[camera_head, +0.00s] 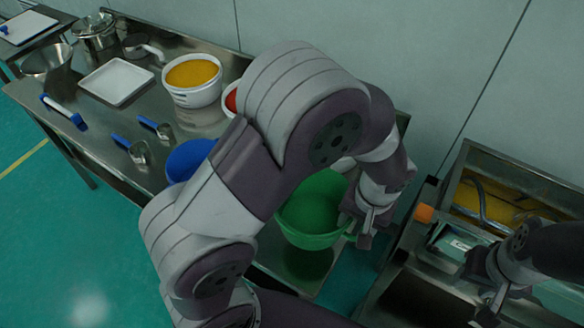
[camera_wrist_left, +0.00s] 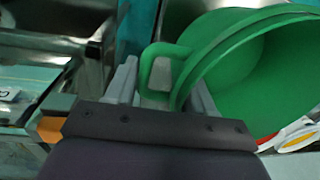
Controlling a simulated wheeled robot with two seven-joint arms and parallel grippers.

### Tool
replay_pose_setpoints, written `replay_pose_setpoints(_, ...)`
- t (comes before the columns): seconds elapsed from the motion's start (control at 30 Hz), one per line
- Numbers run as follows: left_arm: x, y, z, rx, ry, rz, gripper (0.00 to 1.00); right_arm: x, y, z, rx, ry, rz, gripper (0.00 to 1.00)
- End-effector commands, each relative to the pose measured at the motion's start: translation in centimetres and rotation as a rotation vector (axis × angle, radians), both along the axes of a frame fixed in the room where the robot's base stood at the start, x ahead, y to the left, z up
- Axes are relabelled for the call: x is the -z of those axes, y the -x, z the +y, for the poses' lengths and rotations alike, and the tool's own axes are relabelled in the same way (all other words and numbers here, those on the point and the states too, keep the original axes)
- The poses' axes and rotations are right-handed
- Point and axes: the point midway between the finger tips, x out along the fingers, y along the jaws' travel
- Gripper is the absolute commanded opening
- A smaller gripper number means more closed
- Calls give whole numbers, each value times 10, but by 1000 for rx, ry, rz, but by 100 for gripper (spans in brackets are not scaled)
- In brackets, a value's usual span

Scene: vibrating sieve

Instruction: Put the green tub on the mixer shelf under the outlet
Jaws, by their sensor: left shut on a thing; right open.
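The green tub (camera_head: 314,212) is upright and looks empty in the head view, beside the right end of the steel table. My left gripper (camera_head: 362,226) is shut on the tub's rim and handle at its right side. In the left wrist view the tub (camera_wrist_left: 250,70) fills the upper right, with its handle between the fingers of my left gripper (camera_wrist_left: 165,98). I cannot tell whether the tub touches the table. My right gripper (camera_head: 492,298) is open and empty near the steel machine (camera_head: 440,262) at the right. The shelf and outlet cannot be made out clearly.
The steel table (camera_head: 185,118) carries a white tub of yellow material (camera_head: 192,80), a white tray (camera_head: 116,82), a blue bowl (camera_head: 186,160), scoops and pots. An orange knob (camera_head: 424,213) sticks out from the machine. My left arm hides part of the table.

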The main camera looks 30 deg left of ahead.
Motion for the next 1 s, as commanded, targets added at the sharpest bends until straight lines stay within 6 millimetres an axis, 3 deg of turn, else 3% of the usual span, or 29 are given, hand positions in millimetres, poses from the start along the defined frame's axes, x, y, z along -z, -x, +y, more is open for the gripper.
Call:
replay_pose_setpoints(0.3,44,-23,73,-6,-2,4,3,-13,0,0,0,0,0,43)
replay_pose_setpoints(0.43,58,-31,94,-5,-1,2,3,-16,0,0,0,0,0,43)
replay_pose_setpoints(0.57,66,-34,103,0,-1,2,3,-17,0,0,0,0,0,43)
replay_pose_setpoints(0.8,104,-34,103,2,0,2,3,-15,0,0,0,0,0,43)
replay_pose_setpoints(1.0,105,-35,103,0,0,0,3,-15,0,0,0,0,0,43)
